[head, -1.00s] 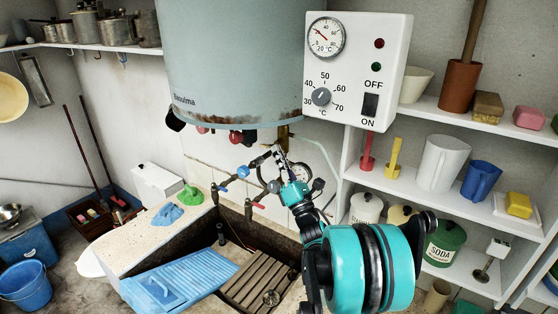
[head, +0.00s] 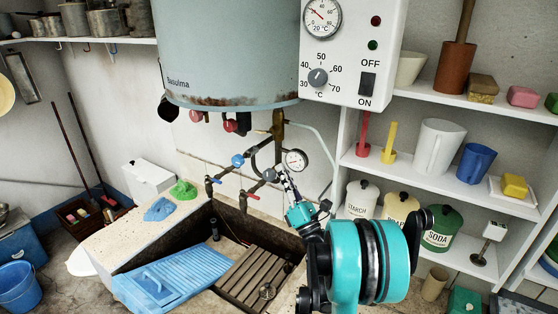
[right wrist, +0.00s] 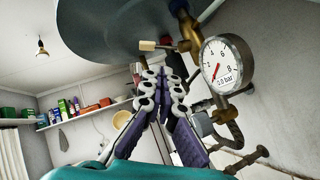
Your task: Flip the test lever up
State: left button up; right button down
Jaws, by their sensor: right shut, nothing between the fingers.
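In the right wrist view a short lever with a cream grip (right wrist: 148,45) sticks out to the left from a brass valve (right wrist: 188,30) under the boiler; it looks like the test lever. It lies roughly level in that picture. My right gripper (right wrist: 165,74) is shut and empty, its fingertips appearing just below the lever with a gap visible. In the head view my right gripper (head: 281,172) is below the brass pipe (head: 278,124) and left of the pressure gauge (head: 295,160). My left gripper is out of view.
The boiler (head: 225,50) hangs above, with a control box (head: 350,55) at its right. Blue (head: 238,160) and red taps and pipes crowd around the gripper. The stone trough (head: 205,235) lies below, with shelves (head: 440,185) at the right.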

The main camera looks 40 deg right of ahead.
jog(key=v, duration=0.3)
jog(key=shift+s+d+f, duration=0.2)
jog(key=shift+s+f, duration=0.05)
jog(key=shift+f, duration=0.05)
